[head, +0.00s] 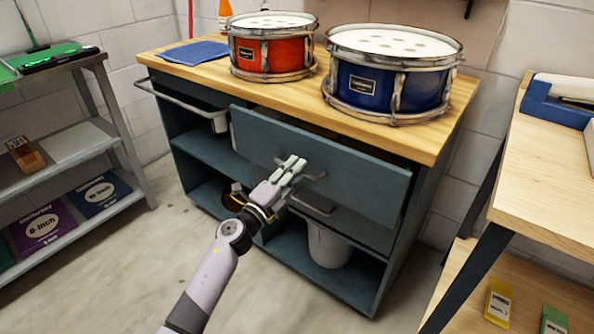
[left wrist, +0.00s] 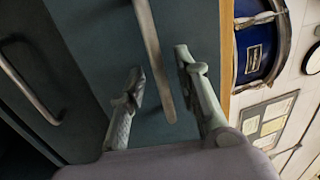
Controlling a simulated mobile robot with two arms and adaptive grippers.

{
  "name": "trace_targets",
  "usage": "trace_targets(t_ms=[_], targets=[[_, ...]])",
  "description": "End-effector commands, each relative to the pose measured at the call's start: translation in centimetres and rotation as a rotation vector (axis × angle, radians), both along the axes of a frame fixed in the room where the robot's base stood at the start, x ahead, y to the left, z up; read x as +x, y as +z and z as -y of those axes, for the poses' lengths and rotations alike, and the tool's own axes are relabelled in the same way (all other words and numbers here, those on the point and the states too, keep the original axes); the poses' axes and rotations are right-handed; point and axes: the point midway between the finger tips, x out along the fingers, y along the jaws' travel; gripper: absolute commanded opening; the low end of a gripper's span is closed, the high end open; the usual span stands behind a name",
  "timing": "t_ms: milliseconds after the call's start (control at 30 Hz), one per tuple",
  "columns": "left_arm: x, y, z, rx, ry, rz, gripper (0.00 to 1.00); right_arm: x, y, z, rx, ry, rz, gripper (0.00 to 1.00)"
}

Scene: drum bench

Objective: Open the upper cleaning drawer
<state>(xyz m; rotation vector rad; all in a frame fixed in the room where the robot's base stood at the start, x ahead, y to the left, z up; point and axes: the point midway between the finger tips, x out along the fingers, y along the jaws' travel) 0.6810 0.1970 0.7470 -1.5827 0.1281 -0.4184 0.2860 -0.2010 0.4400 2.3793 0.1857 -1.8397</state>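The upper drawer (head: 350,180) of the workbench has a blue-grey front with a metal bar handle (head: 305,172). Its front stands out from the cabinet, with a dark gap behind its top edge, so it is partly open. My left gripper (head: 291,168) is at this handle. In the left wrist view, the fingers (left wrist: 160,88) are apart, with the upper handle (left wrist: 152,45) running between them. Neither finger clearly touches the bar. A lower handle (head: 312,205) shows under the upper drawer, and also in the left wrist view (left wrist: 30,92). My right gripper is out of view.
A red drum (head: 268,50), a blue drum (head: 375,85) and a blue cloth (head: 192,52) sit on the wooden top. A white bin (head: 329,245) stands on the lower shelf. A metal shelf (head: 95,150) is at left, a wooden table (head: 545,190) at right.

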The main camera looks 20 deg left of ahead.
Motion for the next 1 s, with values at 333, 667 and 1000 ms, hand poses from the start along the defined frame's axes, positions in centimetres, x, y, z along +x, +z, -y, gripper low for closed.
trace_targets(t_ms=[333, 667, 1000], targets=[[0.94, 0.18, 0.38, -0.001, 0.0, 0.0, 0.3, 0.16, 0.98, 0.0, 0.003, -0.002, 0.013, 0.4], [0.91, 0.19, 0.36, -0.001, 0.0, 0.0, 0.13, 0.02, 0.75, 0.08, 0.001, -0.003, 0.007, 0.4], [0.9, 0.15, 0.35, -0.001, 0.0, -0.001, 0.0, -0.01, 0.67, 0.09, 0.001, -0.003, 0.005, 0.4]])
